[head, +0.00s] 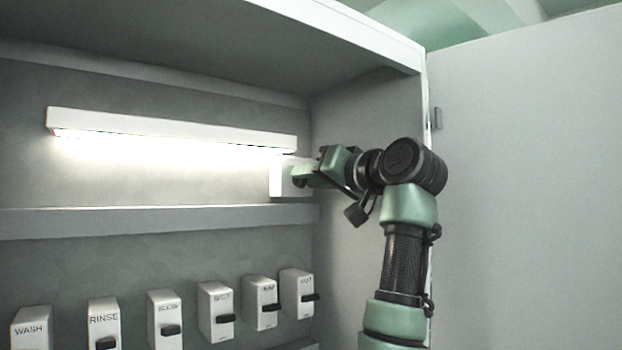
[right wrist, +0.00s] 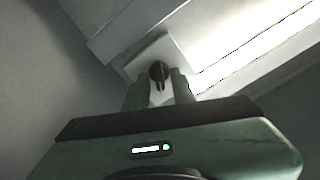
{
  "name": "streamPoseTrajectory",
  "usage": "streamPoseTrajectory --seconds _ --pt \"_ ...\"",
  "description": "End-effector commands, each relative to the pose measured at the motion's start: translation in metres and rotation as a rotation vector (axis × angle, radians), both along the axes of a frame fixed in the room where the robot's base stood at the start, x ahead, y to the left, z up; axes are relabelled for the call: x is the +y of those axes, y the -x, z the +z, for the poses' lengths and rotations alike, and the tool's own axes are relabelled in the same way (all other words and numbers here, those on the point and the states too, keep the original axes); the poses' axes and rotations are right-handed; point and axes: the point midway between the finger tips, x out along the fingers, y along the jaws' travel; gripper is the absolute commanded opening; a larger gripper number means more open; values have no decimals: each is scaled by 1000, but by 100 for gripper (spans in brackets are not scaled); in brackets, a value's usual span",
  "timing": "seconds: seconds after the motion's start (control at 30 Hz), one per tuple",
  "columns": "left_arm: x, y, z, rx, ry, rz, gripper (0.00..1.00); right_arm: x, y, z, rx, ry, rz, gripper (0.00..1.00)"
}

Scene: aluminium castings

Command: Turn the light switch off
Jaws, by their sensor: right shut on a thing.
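The light switch (head: 277,180) is a white box on the back wall, just under the right end of a lit lamp bar (head: 170,124). My right gripper (head: 297,177) reaches it from the right and covers much of it in the head view. In the right wrist view, the switch's pale plate (right wrist: 150,53) carries a dark knob (right wrist: 159,71). The tips of my right gripper (right wrist: 160,82) are on both sides of this knob, shut on it. The lamp glows bright white. My left gripper is not in view.
A ledge (head: 150,220) runs below the lamp. Under it is a row of several white boxes with dark levers, among them WASH (head: 31,330) and RINSE (head: 104,322). A cabinet side wall and an open door (head: 530,180) stand at the right, close to my arm.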

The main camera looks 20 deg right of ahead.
Motion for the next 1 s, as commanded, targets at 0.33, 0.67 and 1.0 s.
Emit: streamPoseTrajectory --seconds 0.33,0.67,1.0 --pt "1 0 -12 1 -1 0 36 0 0 -2 -87 250 -3 0" --pt "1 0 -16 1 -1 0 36 1 0 -1 -195 544 -4 0" --pt "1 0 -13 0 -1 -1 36 3 1 0 -284 792 -3 0"
